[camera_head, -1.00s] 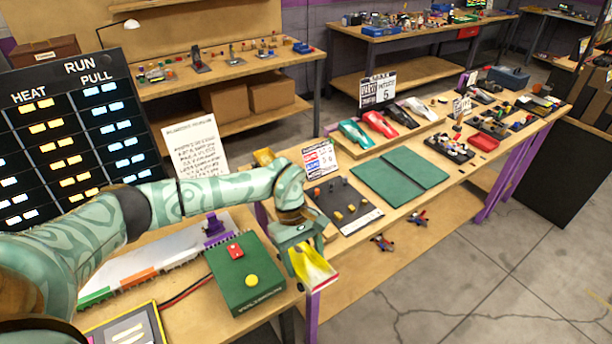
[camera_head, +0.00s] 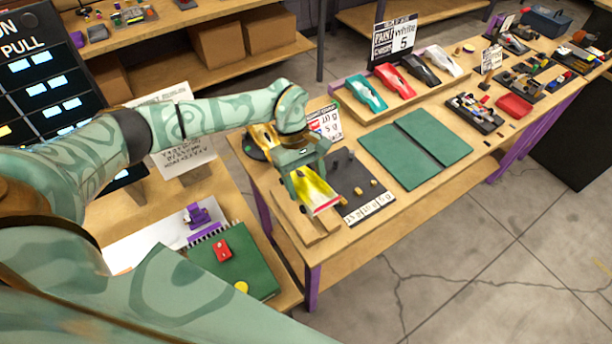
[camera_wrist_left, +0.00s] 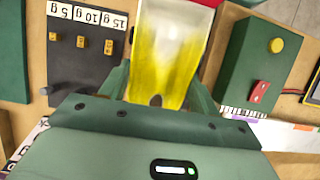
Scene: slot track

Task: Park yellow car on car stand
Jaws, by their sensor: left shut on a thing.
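The yellow car (camera_head: 317,193), with a pale middle and a red end, is held in my left gripper (camera_head: 309,180). The gripper is shut on it, and it points toward the table's front edge. In the left wrist view the car (camera_wrist_left: 170,50) sits between the fingers (camera_wrist_left: 160,88). A low light-wood stand (camera_head: 322,227) is on the table directly below and around the car in the head view. I cannot tell whether the car touches it. Part of the stand is hidden by the car and gripper. My right gripper is not in view.
A dark weight tray (camera_head: 350,176) with small weights is just right of the car. Green mats (camera_head: 398,157) lie further right. A wooden rack (camera_head: 356,112) holds teal, red, black and white cars behind. A green box (camera_head: 252,262) is on the nearer bench.

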